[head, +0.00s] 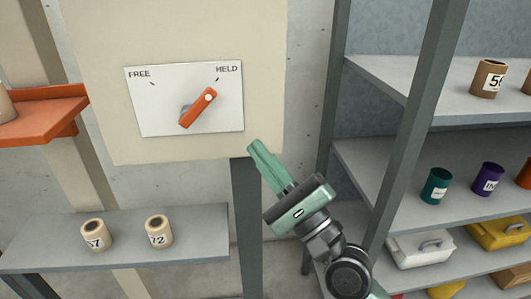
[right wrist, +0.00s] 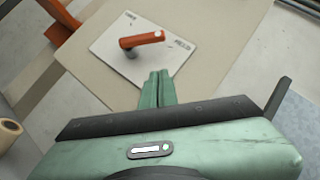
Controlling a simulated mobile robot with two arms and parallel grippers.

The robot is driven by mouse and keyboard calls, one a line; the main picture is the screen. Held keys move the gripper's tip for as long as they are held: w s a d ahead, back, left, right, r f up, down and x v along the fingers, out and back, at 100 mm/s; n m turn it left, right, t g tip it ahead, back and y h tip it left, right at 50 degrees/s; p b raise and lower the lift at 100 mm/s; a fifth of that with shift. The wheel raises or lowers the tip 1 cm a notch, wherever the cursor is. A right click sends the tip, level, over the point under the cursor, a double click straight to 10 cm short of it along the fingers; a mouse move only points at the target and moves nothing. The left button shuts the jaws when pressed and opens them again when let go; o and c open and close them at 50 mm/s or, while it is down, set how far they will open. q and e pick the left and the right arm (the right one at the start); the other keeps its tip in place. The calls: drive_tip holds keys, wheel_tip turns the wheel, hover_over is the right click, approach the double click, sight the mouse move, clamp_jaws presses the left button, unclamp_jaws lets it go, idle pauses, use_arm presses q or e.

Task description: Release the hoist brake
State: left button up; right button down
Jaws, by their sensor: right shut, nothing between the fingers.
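An orange brake lever (head: 198,107) sits on a white plate (head: 150,118) marked FREE at the left and HELD at the right. The lever's tip points up and right, toward the HELD mark. The plate is on a beige panel (head: 110,40). My right gripper (head: 252,146) is shut and empty, below and right of the lever and apart from it. In the right wrist view the shut fingers (right wrist: 158,78) point toward the panel, with the lever (right wrist: 142,40) ahead of them. My left gripper is not in view.
A grey shelf with several cans and boxes (head: 420,249) stands at the right behind a dark post (head: 408,120). A low grey shelf (head: 190,247) at the left holds two labelled rolls (head: 158,231). An orange bracket (head: 45,117) juts out at the far left.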

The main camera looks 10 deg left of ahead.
sight(212, 100)
drive_tip(key=a+r+p, duration=0.1)
drive_tip(key=a+r, duration=0.1)
drive_tip(key=w+a+r+p, duration=0.1)
drive_tip(key=a+r+p, duration=0.1)
drive_tip(key=w+a+r+p, duration=0.1)
drive_tip(key=a+r, duration=0.1)
drive_tip(key=shift+w+a, duration=0.15)
drive_tip(key=shift+a, duration=0.25)
drive_tip(key=shift+f, duration=0.1)
drive_tip(key=shift+w, duration=0.1)
drive_tip(key=shift+w, duration=0.1)
